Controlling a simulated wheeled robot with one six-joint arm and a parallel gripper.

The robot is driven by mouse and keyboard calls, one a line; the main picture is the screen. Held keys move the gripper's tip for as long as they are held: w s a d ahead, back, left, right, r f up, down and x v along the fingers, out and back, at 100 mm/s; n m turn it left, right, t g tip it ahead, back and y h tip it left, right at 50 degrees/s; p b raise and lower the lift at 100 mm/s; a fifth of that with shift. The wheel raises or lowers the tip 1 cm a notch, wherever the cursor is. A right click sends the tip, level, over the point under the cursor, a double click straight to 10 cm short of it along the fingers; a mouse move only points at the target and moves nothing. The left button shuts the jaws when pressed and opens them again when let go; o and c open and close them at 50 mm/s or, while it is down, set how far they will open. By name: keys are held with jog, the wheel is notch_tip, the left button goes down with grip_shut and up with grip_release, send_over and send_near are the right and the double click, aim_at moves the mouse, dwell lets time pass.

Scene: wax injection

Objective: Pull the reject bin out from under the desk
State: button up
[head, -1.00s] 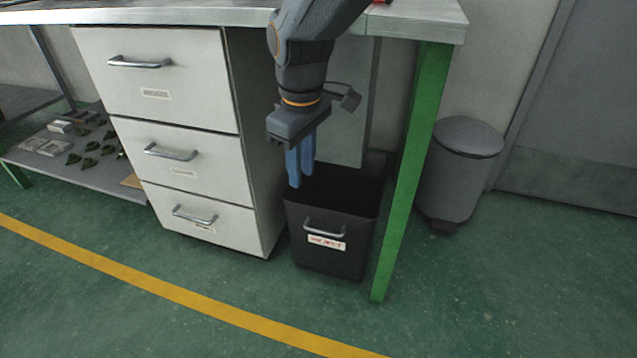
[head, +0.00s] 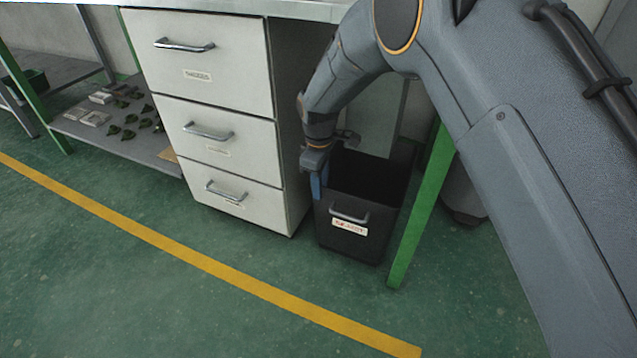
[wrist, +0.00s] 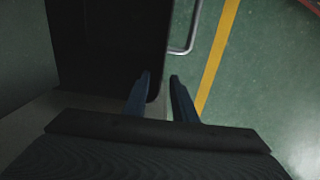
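The reject bin (head: 348,242) is a black open-topped box with a metal handle (head: 349,217) and a white label with red lettering on its front. It stands on the floor under the desk, between the drawer unit and the green leg. My gripper (head: 317,188) points down at the bin's front-left corner. In the wrist view, my gripper's blue fingers (wrist: 160,76) are apart, one on each side of the bin's front wall (wrist: 166,55), with gaps showing. The handle (wrist: 190,35) lies beyond the outer finger. In the head view, one finger is mostly hidden.
The white drawer unit (head: 206,137) stands close on the left of the bin. The green desk leg (head: 420,208) stands close on the right, with a grey pedal bin (head: 462,196) behind it. The floor in front is clear, crossed by a yellow line (head: 213,264).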

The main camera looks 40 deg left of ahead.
aim_at(320, 205)
jog(key=shift+w+f+b, duration=0.15)
jog(key=shift+f+b, duration=1.45)
jog(key=shift+f, duration=2.3)
jog(key=shift+c, duration=0.3)
grip_shut()
